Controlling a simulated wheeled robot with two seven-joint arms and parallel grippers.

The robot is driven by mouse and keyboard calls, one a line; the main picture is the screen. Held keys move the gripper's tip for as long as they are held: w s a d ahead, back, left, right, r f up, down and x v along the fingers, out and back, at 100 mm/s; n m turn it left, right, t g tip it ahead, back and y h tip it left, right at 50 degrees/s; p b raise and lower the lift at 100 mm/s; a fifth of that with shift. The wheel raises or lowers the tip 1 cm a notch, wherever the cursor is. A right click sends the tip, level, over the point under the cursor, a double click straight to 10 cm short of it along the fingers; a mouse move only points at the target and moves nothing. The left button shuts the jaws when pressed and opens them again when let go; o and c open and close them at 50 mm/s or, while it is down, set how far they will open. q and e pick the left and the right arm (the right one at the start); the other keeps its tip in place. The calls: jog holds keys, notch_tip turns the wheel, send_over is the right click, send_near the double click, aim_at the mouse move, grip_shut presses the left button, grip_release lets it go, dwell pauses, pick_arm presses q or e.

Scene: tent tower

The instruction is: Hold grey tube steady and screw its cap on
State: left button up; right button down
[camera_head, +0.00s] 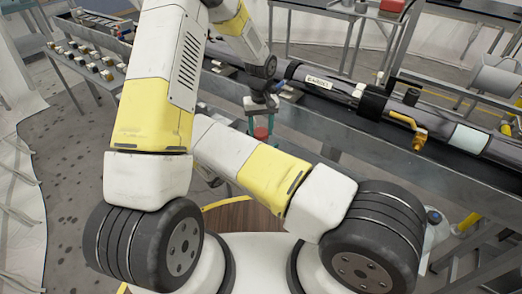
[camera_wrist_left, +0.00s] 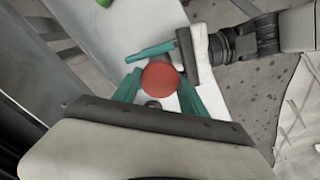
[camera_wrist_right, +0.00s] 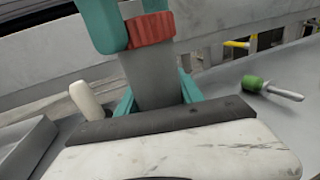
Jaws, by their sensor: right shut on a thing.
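The grey tube (camera_wrist_right: 150,80) stands between the teal fingers of my right gripper (camera_wrist_right: 155,102), which is shut on it. The ridged red cap (camera_wrist_right: 151,28) is at the tube's top end; whether it is threaded on cannot be told. The cap shows round from above in the left wrist view (camera_wrist_left: 160,78) and small in the head view (camera_head: 261,133). My left gripper (camera_wrist_left: 160,84) has one finger on each side of the cap. Its fingers are apart, but whether they press on the cap is unclear.
A green-handled screwdriver (camera_wrist_right: 268,88) lies on the grey surface right of the tube. A pale peg (camera_wrist_right: 86,101) and a grey tray edge (camera_wrist_right: 25,150) are at left. A metal bench with a long dark pipe assembly (camera_head: 325,82) runs behind the gripper.

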pick_arm(q)
jog(key=c, duration=0.7)
jog(key=m, duration=0.8)
jog(key=o, duration=1.5)
jog(key=shift+r, duration=0.1)
jog(key=shift+r, duration=2.2)
jog(key=shift+c, duration=0.3)
